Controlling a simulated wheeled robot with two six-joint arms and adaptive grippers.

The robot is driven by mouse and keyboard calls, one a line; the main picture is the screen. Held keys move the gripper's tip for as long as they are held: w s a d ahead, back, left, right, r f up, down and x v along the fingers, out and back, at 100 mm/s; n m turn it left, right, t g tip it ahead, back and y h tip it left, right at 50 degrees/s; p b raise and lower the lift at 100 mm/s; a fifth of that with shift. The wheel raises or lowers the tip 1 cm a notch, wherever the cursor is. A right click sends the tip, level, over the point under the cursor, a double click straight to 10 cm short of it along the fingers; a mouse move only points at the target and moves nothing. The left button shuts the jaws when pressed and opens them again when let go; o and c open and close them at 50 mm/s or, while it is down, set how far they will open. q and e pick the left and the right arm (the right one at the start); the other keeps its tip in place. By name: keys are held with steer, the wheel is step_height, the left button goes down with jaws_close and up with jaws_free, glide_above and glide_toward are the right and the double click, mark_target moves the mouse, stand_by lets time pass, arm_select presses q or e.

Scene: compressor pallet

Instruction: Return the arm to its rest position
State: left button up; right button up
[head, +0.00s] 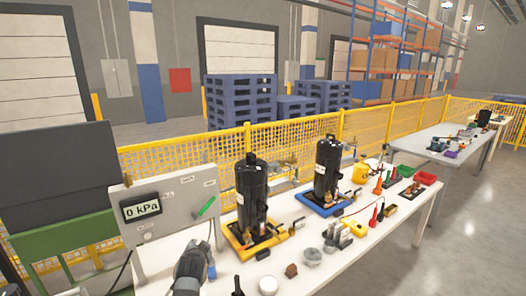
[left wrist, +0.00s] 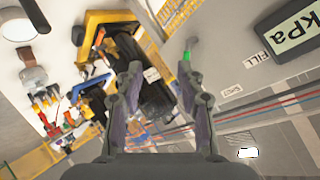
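My left gripper (head: 190,268) shows at the bottom edge of the head view, in front of the gauge panel. In the left wrist view my left gripper (left wrist: 160,70) has its two fingers apart, with nothing held between them. A black compressor (head: 252,197) on a yellow pallet (head: 238,249) stands to its right in the head view. Behind the fingers in the left wrist view, this compressor (left wrist: 155,97) appears upside down, and I cannot judge the gap well. My right gripper is in neither view.
The grey panel (head: 170,208) with a "0 kPa" display (head: 141,208) stands close by the left gripper. A second compressor (head: 327,168) sits on a blue pallet (head: 318,209). Small tools and parts crowd the white table (head: 330,272).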

arm_select(q)
steer(key=s+a+f+n+g, duration=0.2)
steer(key=s+f, duration=0.3)
steer(key=s, duration=0.4)
steer(key=s+a+f+n+g, duration=0.15)
steer(key=s+f, duration=0.25)
steer(key=s, duration=0.5)
steer(key=s+f+n+g+h, duration=0.15)
steer(key=s+g, duration=0.35)
steer(key=s, duration=1.3)
step_height(320, 180, down, 28)
steer(key=s+a+b, duration=0.1)
steer(key=s+a, duration=0.2)
steer(key=s+f+g+b, duration=0.1)
steer(key=s+f+g, duration=0.1)
steer(key=s+f, duration=1.5)
steer(key=shift+s+a, duration=0.4)
steer(key=shift+s, duration=0.15)
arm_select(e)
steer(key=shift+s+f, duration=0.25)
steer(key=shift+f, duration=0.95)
